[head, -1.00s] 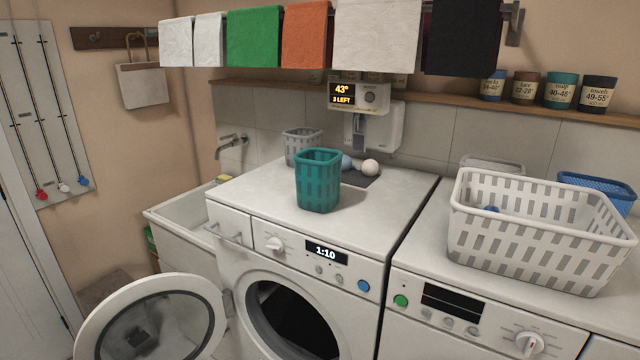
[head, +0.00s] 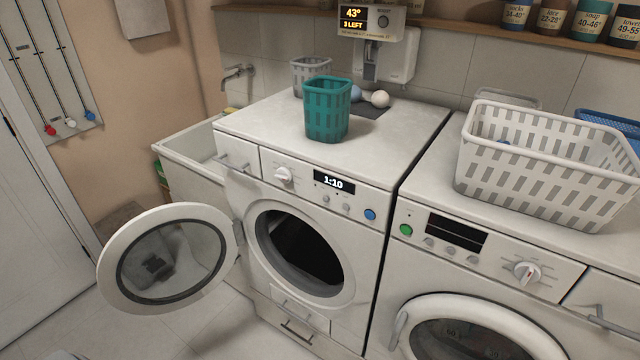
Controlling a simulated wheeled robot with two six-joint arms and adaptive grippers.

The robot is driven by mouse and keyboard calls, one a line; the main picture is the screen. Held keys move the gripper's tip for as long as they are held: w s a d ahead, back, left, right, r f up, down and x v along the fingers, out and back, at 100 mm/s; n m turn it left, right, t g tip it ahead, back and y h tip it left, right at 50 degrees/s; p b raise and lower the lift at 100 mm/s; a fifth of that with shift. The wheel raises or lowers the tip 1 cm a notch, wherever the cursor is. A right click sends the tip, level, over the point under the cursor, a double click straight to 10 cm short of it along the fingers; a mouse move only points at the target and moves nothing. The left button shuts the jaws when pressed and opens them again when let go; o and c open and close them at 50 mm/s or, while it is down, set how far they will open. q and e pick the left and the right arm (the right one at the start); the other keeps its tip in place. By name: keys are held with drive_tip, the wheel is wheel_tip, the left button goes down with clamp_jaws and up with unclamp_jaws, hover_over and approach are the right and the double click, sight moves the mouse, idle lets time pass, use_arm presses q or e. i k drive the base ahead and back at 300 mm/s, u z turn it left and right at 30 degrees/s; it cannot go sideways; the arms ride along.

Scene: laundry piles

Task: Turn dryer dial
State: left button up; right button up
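Two white front-loading machines stand side by side, each with a white dial; no label tells me which is the dryer. The right machine (head: 490,285) has a dial (head: 527,272) with a red mark, a dark display (head: 457,232) and a green button (head: 406,230). Its round door (head: 480,335) appears shut and is cut by the bottom edge. The left machine (head: 375,265) has a dial (head: 284,175), a display (head: 334,182) reading 1:10 and a blue button (head: 370,215). Its door (head: 215,295) is swung wide open to the left. Neither gripper is in view.
A white basket (head: 540,195) sits on the right machine, a teal basket (head: 326,120) on the left one. Pale balls (head: 380,99) lie behind the teal basket. A sink (head: 180,150) stands left. The open door overhangs the floor (head: 195,335); the machine fronts are otherwise clear.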

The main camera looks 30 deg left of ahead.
sight(283, 174)
drive_tip(key=k, duration=0.5)
drive_tip(key=u, duration=1)
drive_tip(key=i, duration=0.7)
drive_tip(key=z, duration=1.2)
